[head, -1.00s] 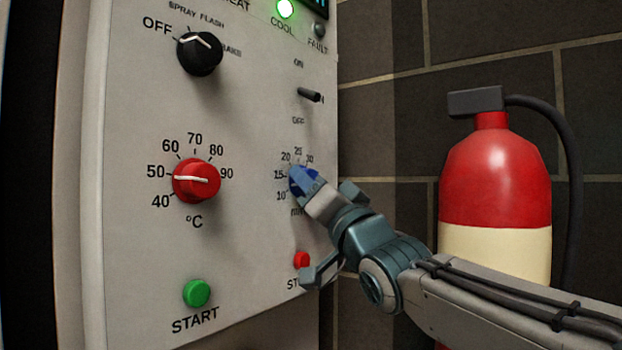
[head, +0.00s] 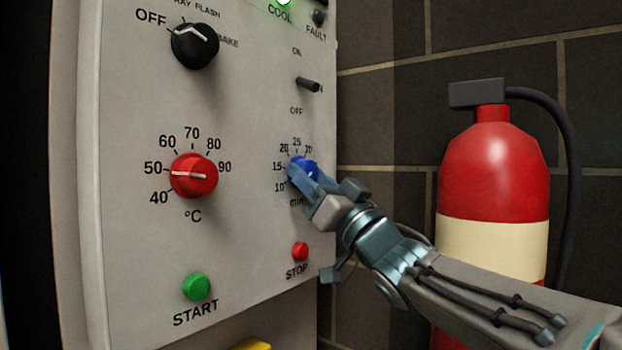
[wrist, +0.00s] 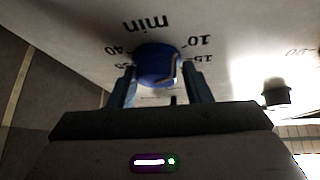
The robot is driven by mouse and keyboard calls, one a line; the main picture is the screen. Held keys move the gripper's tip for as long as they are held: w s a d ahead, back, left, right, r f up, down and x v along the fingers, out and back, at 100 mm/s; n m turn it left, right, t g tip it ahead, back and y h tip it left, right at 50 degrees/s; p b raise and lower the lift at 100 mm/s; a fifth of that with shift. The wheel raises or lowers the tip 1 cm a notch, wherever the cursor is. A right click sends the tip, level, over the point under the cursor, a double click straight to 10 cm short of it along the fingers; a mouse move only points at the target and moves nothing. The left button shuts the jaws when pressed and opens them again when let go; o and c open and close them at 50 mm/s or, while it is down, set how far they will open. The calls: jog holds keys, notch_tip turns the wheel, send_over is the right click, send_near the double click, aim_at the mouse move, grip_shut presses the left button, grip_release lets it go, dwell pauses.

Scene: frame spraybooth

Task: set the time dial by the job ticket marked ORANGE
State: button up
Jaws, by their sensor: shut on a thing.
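The blue time dial (head: 308,166), marked in min, sits at the right side of the control panel. In the head view my gripper (head: 301,174) reaches it from the lower right and partly covers it. In the wrist view the dial (wrist: 154,62) lies between the two fingers of my gripper (wrist: 160,84), which are shut on its sides. A pale pointer line shows on the dial's 10–15 side in the upside-down wrist view; its exact setting cannot be read. No job ticket is in view.
Left of the dial are the red °C dial (head: 194,175) and green START button (head: 196,287). The toggle switch (head: 308,86) is above, the red STOP button (head: 300,251) below. A black knob (head: 195,46) is upper left. A fire extinguisher (head: 493,190) stands right.

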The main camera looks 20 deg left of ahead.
jog(key=shift+w+d+r, duration=0.15)
jog(key=shift+d, duration=0.1)
jog(key=o, duration=0.6)
jog(key=shift+c, duration=0.2)
jog(key=o, duration=0.3)
jog(key=shift+w+d, duration=0.1)
jog(key=shift+w, duration=0.05)
jog(key=shift+a, duration=0.2)
jog(key=shift+s+m, duration=0.2)
jog(key=shift+m, duration=0.2)
jog(key=m+t+h+b, duration=0.1)
jog(key=m+t+h, duration=0.1)
jog(key=m, duration=0.2)
jog(key=m+t+h+b, duration=0.2)
jog(key=m+h, duration=0.1)
jog(key=m, duration=0.2)
jog(key=shift+s+a+h+b, duration=0.1)
jog(key=shift+s+h+b, duration=0.05)
jog(key=shift+h+b, duration=0.15)
jog(key=shift+r+m+h, duration=0.1)
jog(key=shift+m+h, duration=0.8)
jog(key=shift+m, duration=0.4)
